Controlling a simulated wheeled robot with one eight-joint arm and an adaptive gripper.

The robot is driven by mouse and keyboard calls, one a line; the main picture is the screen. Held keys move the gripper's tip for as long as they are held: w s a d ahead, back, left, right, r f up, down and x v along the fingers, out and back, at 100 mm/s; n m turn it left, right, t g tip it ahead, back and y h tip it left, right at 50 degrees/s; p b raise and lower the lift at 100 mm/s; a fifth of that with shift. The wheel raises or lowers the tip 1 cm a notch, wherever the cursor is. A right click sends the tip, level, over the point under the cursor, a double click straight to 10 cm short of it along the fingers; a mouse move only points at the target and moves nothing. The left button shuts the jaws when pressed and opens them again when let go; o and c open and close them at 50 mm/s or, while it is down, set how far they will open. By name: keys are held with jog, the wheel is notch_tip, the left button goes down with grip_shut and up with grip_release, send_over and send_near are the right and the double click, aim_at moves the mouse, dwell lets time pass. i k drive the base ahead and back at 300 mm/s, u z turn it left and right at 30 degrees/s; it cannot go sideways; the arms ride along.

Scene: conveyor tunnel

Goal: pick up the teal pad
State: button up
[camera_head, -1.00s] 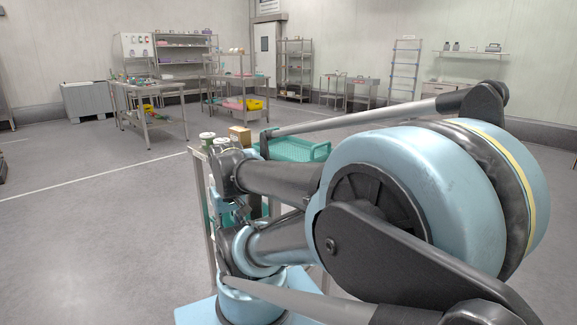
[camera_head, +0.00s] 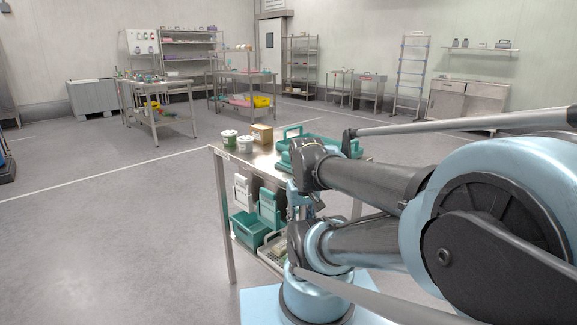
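I cannot pick out the teal pad for certain. A teal basket (camera_head: 322,143) with a raised handle stands on the near steel table (camera_head: 254,166), and my arm hides part of it. My arm fills the right side of the head view, with large light-blue joints and dark grey links. My gripper is not in the picture.
Work tables (camera_head: 156,88) and shelving (camera_head: 299,67) stand further back.

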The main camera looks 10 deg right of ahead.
aim_at(284, 163)
jog(key=u, duration=0.8)
jog(key=k, duration=1.85)
jog(key=z, duration=0.85)
jog(key=i, duration=1)
